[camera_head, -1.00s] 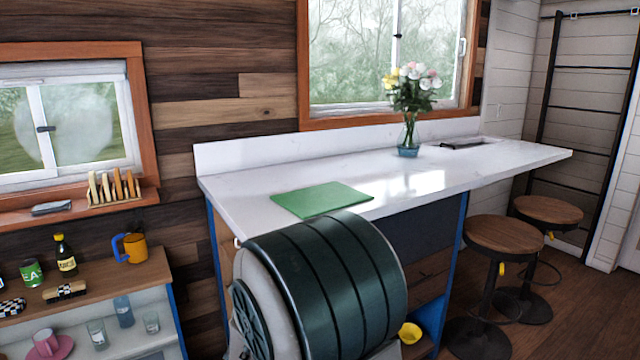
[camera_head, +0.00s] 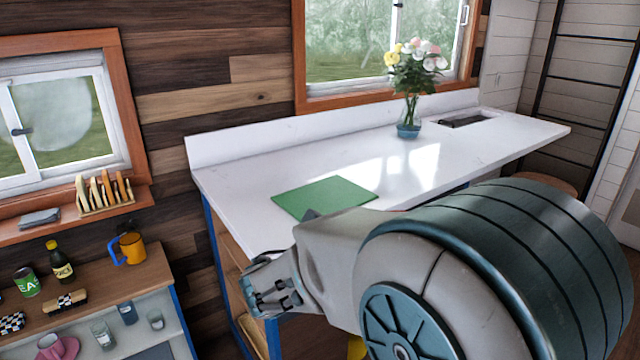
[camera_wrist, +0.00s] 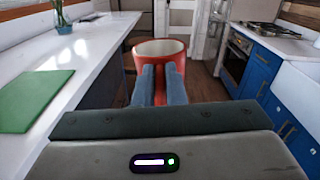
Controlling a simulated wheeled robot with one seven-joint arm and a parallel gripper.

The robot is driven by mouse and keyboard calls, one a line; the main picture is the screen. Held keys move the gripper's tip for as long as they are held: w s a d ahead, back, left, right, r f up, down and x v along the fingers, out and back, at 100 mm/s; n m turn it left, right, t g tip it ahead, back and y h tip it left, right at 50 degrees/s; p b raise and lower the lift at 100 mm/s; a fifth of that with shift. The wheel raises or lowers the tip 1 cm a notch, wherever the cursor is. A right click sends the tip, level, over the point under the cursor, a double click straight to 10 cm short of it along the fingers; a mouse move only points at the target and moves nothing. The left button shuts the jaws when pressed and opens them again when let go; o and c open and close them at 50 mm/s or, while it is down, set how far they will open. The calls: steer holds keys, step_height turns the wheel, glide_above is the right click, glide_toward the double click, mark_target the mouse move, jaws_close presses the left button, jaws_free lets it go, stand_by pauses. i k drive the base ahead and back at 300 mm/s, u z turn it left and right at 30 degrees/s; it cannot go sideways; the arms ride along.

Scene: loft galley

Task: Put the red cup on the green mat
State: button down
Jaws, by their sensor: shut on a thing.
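The red cup (camera_wrist: 159,58) shows in the wrist view, upright with a pale inside. My gripper (camera_wrist: 162,74) is shut on its near side, the two blue-grey fingers close together against it. In the head view my gripper (camera_head: 274,292) is in front of the counter's left end, below and left of the mat; I cannot make out the cup there. The green mat (camera_head: 325,194) lies flat and bare on the white counter, its near edge partly covered by my arm. In the wrist view the mat (camera_wrist: 34,96) is at the left, apart from the cup.
The white counter (camera_head: 265,165) is clear around the mat. A flower vase (camera_head: 409,120) stands farther along it. A low shelf (camera_head: 150,262) at left holds an orange mug (camera_head: 132,248), a bottle (camera_head: 60,262) and a green can (camera_head: 27,281). Blue cabinets (camera_wrist: 258,84) line the wrist view's right.

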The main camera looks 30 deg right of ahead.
mark_target(299, 202)
steer(key=i, duration=1.1)
steer(key=u, duration=0.05)
